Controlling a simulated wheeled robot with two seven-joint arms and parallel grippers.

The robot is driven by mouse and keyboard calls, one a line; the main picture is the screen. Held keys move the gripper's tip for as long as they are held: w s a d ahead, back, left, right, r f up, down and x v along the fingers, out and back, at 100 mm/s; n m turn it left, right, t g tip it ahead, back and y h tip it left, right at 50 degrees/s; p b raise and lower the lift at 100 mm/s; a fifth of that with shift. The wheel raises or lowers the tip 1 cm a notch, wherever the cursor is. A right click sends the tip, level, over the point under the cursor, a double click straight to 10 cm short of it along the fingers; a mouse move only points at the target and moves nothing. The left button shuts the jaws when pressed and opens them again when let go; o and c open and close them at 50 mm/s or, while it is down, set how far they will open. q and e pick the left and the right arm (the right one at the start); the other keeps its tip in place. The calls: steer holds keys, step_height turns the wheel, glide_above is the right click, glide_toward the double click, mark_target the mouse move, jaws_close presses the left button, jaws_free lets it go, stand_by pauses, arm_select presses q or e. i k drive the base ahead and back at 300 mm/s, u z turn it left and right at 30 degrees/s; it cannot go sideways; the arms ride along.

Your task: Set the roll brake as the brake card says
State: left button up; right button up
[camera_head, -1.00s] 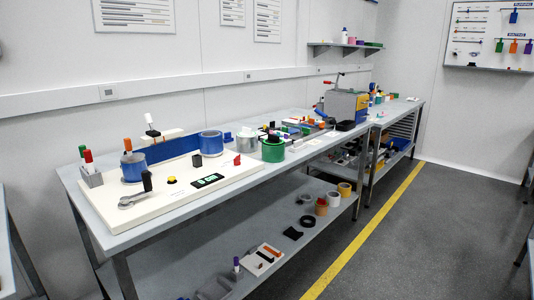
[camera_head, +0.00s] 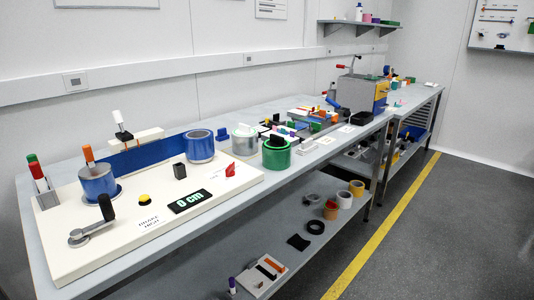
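A white board (camera_head: 110,252) lies on the near end of the bench. Printed on it or on a card is "BRAKE HIGH" (camera_head: 149,222). A crank with a black grip (camera_head: 92,222) is at its front left. Behind it stands a blue roll (camera_head: 98,185) with an orange-topped post (camera_head: 88,154). A second blue roll (camera_head: 200,146) stands farther right, with a blue strip (camera_head: 158,155) between. A white-knobbed lever (camera_head: 120,124) rises at the back. A display (camera_head: 189,201) reads "0 cm". I cannot tell which part is the roll brake. Neither gripper is in view.
A yellow button (camera_head: 144,199), black block (camera_head: 180,170) and red piece (camera_head: 230,169) are on the board. A pen holder (camera_head: 46,198) stands at left. A green roll (camera_head: 277,153) and a grey machine (camera_head: 358,94) are farther along. The floor (camera_head: 440,240) at right is clear.

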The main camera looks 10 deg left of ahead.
mark_target(229, 172)
steer(key=u, duration=0.45)
steer(key=i, duration=1.1)
steer(key=u, duration=0.85)
